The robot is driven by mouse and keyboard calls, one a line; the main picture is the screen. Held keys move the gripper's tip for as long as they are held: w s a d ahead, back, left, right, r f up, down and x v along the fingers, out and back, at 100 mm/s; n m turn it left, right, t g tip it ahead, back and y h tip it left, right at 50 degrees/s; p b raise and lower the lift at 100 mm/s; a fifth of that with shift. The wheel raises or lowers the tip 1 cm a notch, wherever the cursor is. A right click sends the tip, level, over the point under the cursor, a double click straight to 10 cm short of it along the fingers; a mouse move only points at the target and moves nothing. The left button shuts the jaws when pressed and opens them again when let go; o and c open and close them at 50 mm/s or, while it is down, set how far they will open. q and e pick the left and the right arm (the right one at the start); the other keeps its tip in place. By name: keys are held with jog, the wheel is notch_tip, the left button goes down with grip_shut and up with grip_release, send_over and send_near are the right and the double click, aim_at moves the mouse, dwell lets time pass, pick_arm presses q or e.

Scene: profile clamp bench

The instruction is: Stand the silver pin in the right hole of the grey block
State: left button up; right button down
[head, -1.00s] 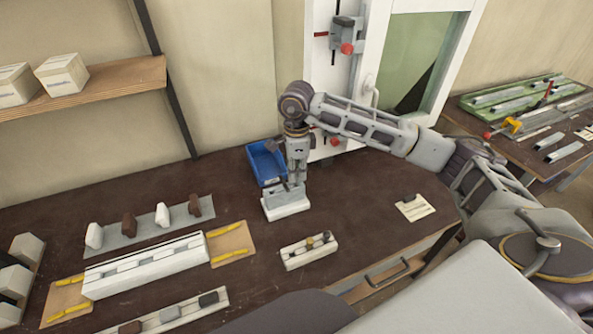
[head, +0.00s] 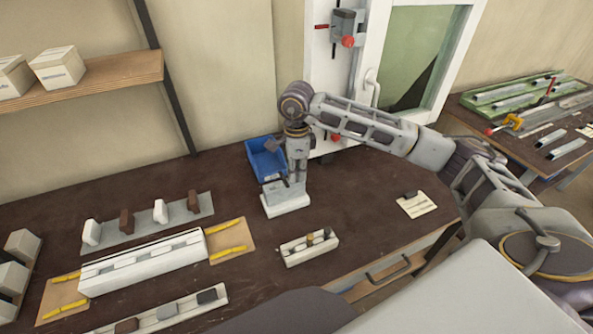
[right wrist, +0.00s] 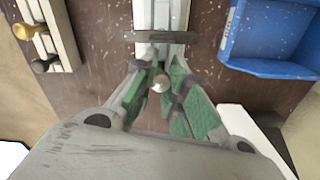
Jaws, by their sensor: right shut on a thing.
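My right gripper (head: 292,180) points down at a light grey block (head: 287,206) on the brown bench. In the right wrist view my right gripper (right wrist: 158,92) is shut on the silver pin (right wrist: 161,83), whose round bright end shows between the green finger pads. The pin's lower end is hidden, so I cannot tell whether it is in a hole. The light grey block (right wrist: 160,15) reaches up beyond the fingers in that view, with a dark bar across it. The block's right hole is not clearly visible. My left gripper is not in view.
A blue bin (head: 267,160) stands just behind the block. A pale holder (head: 296,256) with several knobbed pieces lies in front. A long white fixture (head: 140,270) is at left. Bench between block and paper card (head: 417,204) is clear.

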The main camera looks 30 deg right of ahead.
jog(key=shift+f+b, duration=0.45)
jog(key=shift+f, duration=0.15)
jog(key=c, duration=1.4)
grip_release()
jog(key=shift+o, duration=0.2)
jog(key=shift+r, duration=0.15)
jog(key=shift+r+p, duration=0.9)
jog(key=shift+r, duration=0.7)
jog(key=shift+r+p, duration=1.1)
jog(key=shift+r, duration=1.2)
notch_tip(320, 180, up, 9)
jog(key=p, duration=0.9)
